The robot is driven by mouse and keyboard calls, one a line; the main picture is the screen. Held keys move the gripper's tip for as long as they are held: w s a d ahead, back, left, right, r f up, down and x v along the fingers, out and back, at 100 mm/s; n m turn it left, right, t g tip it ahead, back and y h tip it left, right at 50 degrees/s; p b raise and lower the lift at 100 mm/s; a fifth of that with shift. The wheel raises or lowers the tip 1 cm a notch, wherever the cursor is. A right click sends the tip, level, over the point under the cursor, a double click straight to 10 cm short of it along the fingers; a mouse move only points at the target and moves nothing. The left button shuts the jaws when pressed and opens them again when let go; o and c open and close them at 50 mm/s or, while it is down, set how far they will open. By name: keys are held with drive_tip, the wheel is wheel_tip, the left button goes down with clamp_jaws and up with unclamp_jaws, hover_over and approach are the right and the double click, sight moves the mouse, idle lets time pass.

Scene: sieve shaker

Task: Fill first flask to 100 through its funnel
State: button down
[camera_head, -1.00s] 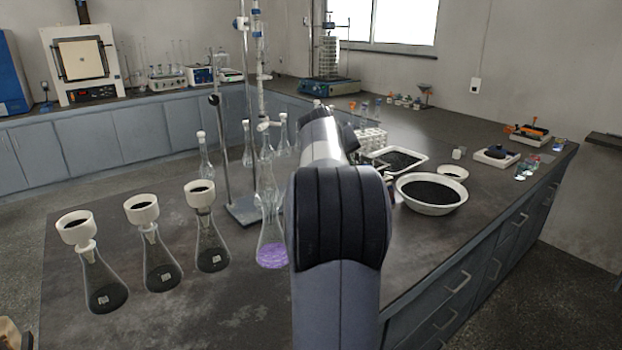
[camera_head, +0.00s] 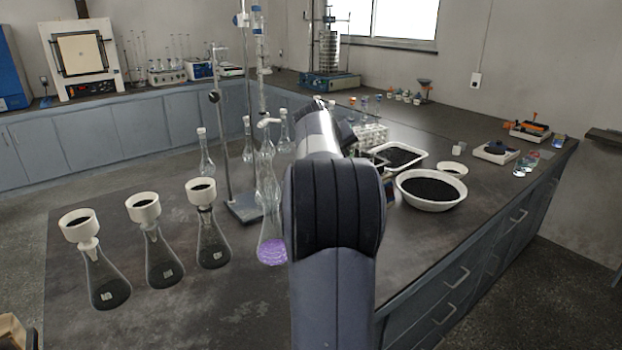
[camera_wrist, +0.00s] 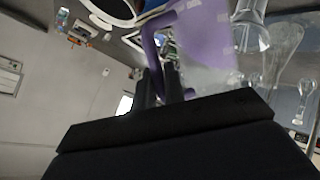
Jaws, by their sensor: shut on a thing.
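Three conical flasks with white funnels stand in a row at the left of the bench: a left one (camera_head: 104,283), a middle one (camera_head: 162,262) and a right one (camera_head: 211,245). Their funnels, left (camera_head: 79,226), middle (camera_head: 143,208) and right (camera_head: 201,192), look dark inside, and the flask bottoms look dark. I cannot tell which is the first flask. My gripper (camera_wrist: 162,80) is shut on the handle of a purple, see-through jug (camera_wrist: 205,38) in the wrist view. Its level inside is unclear. In the head view my arm hides the gripper.
A flask with purple contents (camera_head: 272,252) stands close left of my arm, by a burette stand (camera_head: 246,210). A white bowl (camera_head: 432,206) and tray (camera_head: 420,158) of dark grains lie to the right. Glassware stands behind.

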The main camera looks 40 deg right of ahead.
drive_tip(key=shift+w+r+g+p, duration=0.3)
drive_tip(key=shift+r+g+p, duration=0.15)
drive_tip(key=shift+p, duration=0.35)
idle(0.5)
drive_tip(key=shift+w+a+n+g+p, duration=0.1)
drive_tip(key=shift+w+n+g+p, duration=0.45)
drive_tip(key=shift+p, duration=0.45)
idle(2.9)
drive_tip(key=s+f+t+b, duration=0.1)
drive_tip(key=b, duration=0.2)
drive_tip(key=s+f+m+t+b, duration=0.1)
drive_tip(key=b, duration=0.2)
drive_tip(key=shift+s+d+f+m, duration=0.2)
drive_tip(key=shift+s+f+m, duration=0.05)
drive_tip(key=shift+s, duration=0.1)
drive_tip(key=shift+s+t+b, duration=0.1)
drive_tip(key=shift+t+b, duration=0.35)
drive_tip(key=shift+t, duration=0.05)
drive_tip(key=shift+r, duration=0.2)
drive_tip(key=s+d+f+m+t+b, duration=0.1)
drive_tip(key=s+f+m+t+b, duration=0.2)
drive_tip(key=b, duration=1.2)
wheel_tip(320, 180, down, 6)
drive_tip(key=s+t, duration=0.1)
drive_tip(key=s, duration=0.2)
drive_tip(key=shift+r+m+t, duration=0.2)
drive_tip(key=shift+m+t, duration=0.1)
drive_tip(key=shift+h+b, duration=0.3)
drive_tip(key=shift+b, duration=0.15)
